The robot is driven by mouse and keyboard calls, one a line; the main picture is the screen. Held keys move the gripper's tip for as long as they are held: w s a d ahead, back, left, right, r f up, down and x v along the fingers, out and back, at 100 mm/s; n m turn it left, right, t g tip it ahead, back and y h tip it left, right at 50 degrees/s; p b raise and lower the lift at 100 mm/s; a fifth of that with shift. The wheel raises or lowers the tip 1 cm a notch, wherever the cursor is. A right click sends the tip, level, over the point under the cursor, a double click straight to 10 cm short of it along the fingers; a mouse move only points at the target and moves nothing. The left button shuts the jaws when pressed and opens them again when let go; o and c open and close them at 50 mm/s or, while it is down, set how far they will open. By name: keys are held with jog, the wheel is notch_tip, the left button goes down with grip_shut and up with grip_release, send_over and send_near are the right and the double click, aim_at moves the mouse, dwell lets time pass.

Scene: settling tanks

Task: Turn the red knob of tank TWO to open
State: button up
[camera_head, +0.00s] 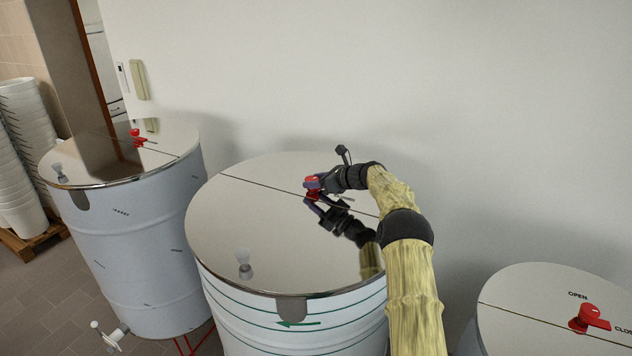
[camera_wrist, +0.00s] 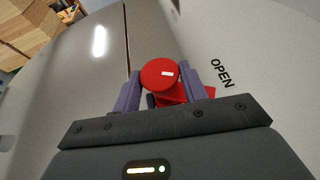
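The middle tank (camera_head: 240,205) has a shiny flat lid with a red knob (camera_head: 312,185) on it. No tank number is readable. My gripper (camera_head: 318,184) comes in from the right, low over the lid. In the wrist view its two purple fingers (camera_wrist: 158,88) stand on either side of the round red knob top (camera_wrist: 159,73) and appear to press on it. A red pointer (camera_wrist: 208,91) shows beside the right finger, toward the palm and slightly right. The word OPEN (camera_wrist: 222,73) is printed right of the knob.
A left tank (camera_head: 140,250) and a right tank (camera_head: 530,300) have similar red knobs. The right tank's knob (camera_head: 585,318) points toward its CLOSED mark. A white wall (camera_head: 420,70) stands behind. Stacked white buckets (camera_head: 22,150) stand on a pallet at far left.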

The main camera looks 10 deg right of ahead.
jog(key=o, duration=0.3)
jog(key=shift+r, duration=0.15)
jog(key=shift+o, duration=0.3)
jog(key=shift+s+d+b, duration=0.3)
jog(key=shift+d+b, duration=0.15)
jog(key=b+v, duration=0.8)
jog(key=v, duration=0.8)
jog(key=shift+s+r, duration=0.15)
jog(key=shift+s, duration=0.05)
